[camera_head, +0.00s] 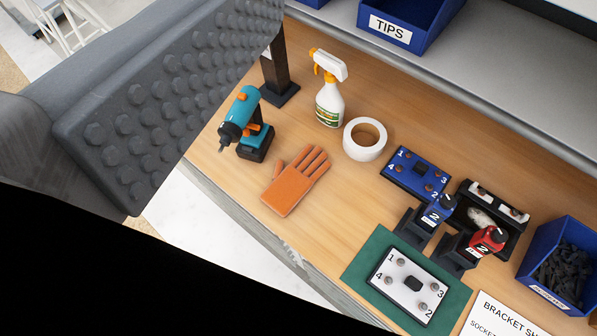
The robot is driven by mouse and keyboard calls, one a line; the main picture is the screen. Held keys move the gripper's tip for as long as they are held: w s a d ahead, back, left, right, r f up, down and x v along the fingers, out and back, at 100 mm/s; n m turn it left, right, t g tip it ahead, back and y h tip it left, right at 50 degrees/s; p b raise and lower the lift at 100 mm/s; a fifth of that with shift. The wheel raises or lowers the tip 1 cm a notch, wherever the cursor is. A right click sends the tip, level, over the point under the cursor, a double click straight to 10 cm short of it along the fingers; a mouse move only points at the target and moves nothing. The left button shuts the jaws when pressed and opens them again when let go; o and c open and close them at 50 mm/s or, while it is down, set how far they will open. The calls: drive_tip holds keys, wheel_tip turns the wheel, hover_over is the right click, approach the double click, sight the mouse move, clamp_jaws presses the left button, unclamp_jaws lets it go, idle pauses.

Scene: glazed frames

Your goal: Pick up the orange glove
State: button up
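The orange glove (296,182) lies flat on the wooden workbench (400,125), with its fingers pointing up and right and its cuff toward the front edge. My gripper (175,100) shows as one large grey finger with a bumpy pad at the upper left, close to the camera. The pad's face is bare and nothing is against it, so the gripper looks open and empty. The other finger cannot be made out; a black shape fills the lower left. The glove is apart from the gripper and fully in view.
A teal drill (243,122) stands left of the glove. A spray bottle (329,95) and white tape roll (365,139) stand behind it. A blue plate (415,172), a green mat (362,262) and blue bins (432,30) (530,240) lie rightward. Bare wood surrounds the glove.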

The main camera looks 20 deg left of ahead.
idle(0.4)
drive_tip(key=m+g+h+p, duration=0.25)
drive_tip(key=m+g, duration=0.25)
drive_tip(key=g, duration=0.6)
hover_over(281, 194)
drive_tip(key=s, duration=0.2)
drive_tip(key=shift+y, duration=0.35)
drive_tip(key=f, duration=5.4)
drive_tip(key=shift+w+a, duration=0.2)
drive_tip(key=shift+a, duration=0.05)
drive_tip(key=shift+s+a+f+p+x, duration=0.1)
drive_tip(key=shift+s+x, duration=0.05)
drive_tip(key=shift+x, duration=0.75)
drive_tip(key=shift+s+a+f+p+x, duration=0.1)
drive_tip(key=shift+p+x, duration=0.05)
drive_tip(key=shift+x, duration=0.75)
drive_tip(key=shift+s+a+p+x, duration=0.1)
drive_tip(key=shift+s+x, duration=0.05)
drive_tip(key=shift+x, duration=0.7)
drive_tip(key=c, duration=1.1)
